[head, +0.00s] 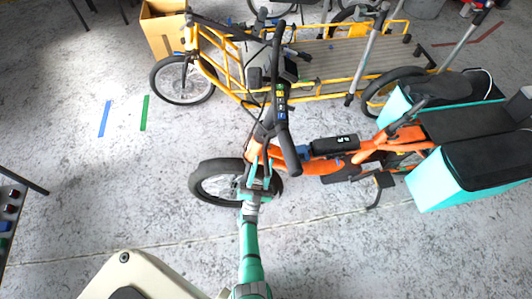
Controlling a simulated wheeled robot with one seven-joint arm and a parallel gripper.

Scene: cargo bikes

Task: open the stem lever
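The orange cargo bike (330,165) stands in the middle of the head view, its front wheel (215,184) to the left. Its black handlebar (287,145) runs up and down the picture, with a row of small coloured buttons (281,103) on it. The dark stem (263,130) meets the orange frame just left of the handlebar. The stem lever is too small to make out here. My gripper (261,163) is at the front of the bike, just below the stem in the picture. Its two teal fingers look apart, with nothing clearly held; contact with the bike cannot be told.
A yellow cargo bike (240,75) with a long flat deck (335,60) stands behind. Teal side boxes (435,182) are at the orange bike's rear. A cardboard box (162,30) stands at the back left.

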